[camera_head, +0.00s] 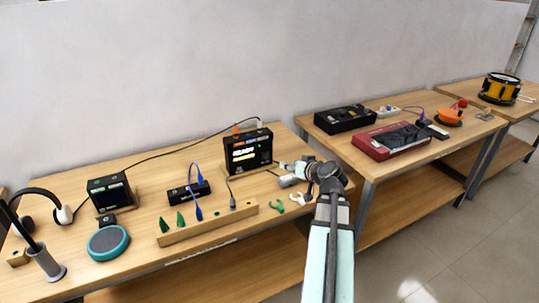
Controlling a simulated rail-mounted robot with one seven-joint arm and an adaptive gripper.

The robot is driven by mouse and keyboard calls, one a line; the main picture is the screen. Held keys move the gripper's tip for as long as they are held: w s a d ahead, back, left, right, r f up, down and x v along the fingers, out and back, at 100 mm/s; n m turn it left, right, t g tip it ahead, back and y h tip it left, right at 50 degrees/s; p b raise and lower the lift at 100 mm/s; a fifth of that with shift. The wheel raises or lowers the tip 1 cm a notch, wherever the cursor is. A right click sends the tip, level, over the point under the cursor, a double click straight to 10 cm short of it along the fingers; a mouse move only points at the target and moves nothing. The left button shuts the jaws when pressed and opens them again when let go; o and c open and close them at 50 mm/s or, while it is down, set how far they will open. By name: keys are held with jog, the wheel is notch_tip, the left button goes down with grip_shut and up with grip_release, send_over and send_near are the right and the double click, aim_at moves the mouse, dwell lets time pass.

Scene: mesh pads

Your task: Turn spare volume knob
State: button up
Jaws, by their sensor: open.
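No part that I can surely name as the spare volume knob can be made out; details are too small. A black box with a lit screen (248,152) stands on a wooden base at the back right of the left table. A smaller black box with a screen (110,193) stands at the left of that table. My gripper (284,171) is at the table's right end, just right of the lit-screen box and pointing left towards it. It is open. It looks empty, and I cannot tell whether it touches anything. My arm hides part of the table's right edge.
A black hub (189,192) with blue cables, a wooden rail (212,226) with green pegs, a teal round device (108,242) and a green hooked piece (276,207) lie on the left table. A red device (391,139) and black device (345,118) are on the middle table.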

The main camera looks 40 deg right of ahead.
jog(key=p, duration=0.4)
send_near(268, 157)
jog(key=shift+n, duration=0.4)
jog(key=x, duration=0.6)
jog(key=shift+w, duration=0.45)
jog(key=shift+x, duration=0.8)
jog(key=shift+f, duration=0.15)
grip_shut()
jog(key=shift+b, duration=0.3)
